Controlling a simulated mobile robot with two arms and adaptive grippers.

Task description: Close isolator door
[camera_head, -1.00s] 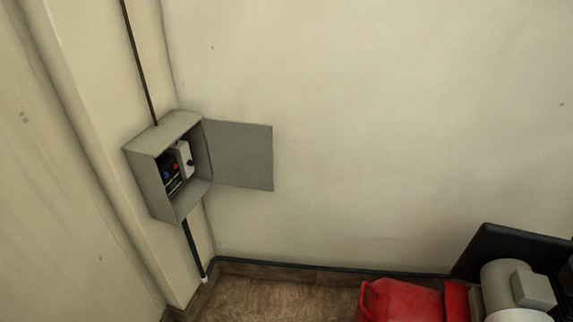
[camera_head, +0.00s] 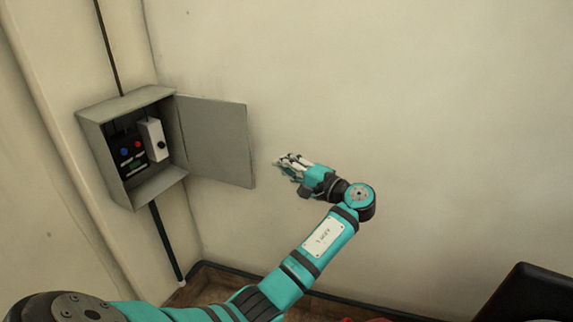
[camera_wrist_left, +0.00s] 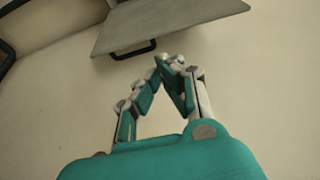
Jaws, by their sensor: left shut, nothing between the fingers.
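The isolator box (camera_head: 108,114) is a grey metal box on the wall at the left of the head view. Its flat grey door (camera_head: 217,141) is hinged at the box's right side and stands wide open to the right. My left gripper (camera_head: 279,164) is just right of the door's free edge, apart from it, with its fingers pointing left. In the left wrist view the fingertips (camera_wrist_left: 166,62) meet and hold nothing. The door (camera_wrist_left: 170,24) shows beyond them, with a dark handle (camera_wrist_left: 134,50) at its near edge. My right gripper is not in view.
Inside the box are a white switch unit (camera_head: 153,140) and a dark panel with blue and red buttons (camera_head: 131,149). A dark conduit (camera_head: 166,240) runs down from the box. A black object (camera_head: 530,295) stands at the lower right. The wall right of my gripper is bare.

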